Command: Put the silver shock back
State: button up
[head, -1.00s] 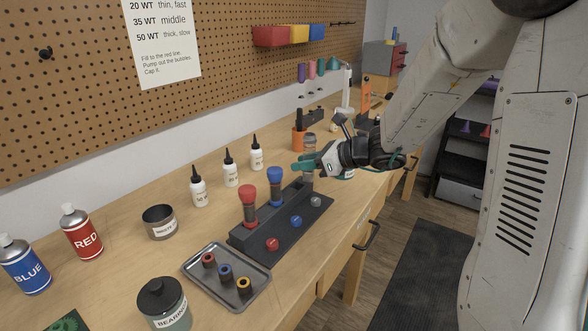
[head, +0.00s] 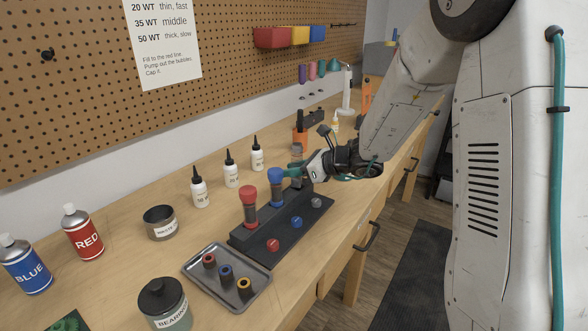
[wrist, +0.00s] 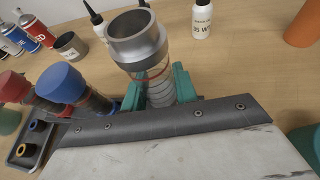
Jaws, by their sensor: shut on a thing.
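The silver shock (wrist: 138,45) has a wide grey cap and a ribbed clear body with a red line, as the wrist view shows. My gripper (wrist: 165,90) is shut around its body, below the cap. In the head view my gripper (head: 300,179) is at the right rear end of the black stand (head: 262,237), and the shock's cap (head: 297,150) shows just above the fingers. The red shock (head: 249,205) and blue shock (head: 275,186) stand upright in the stand. The silver shock's lower end is hidden, so I cannot tell whether it touches the stand.
A metal tray (head: 199,270) with several small rings lies in front of the stand. White bottles (head: 231,171) stand behind it. The right front of the bench is clear.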

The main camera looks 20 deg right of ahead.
jog(key=shift+f, duration=0.2)
jog(key=o, duration=1.1)
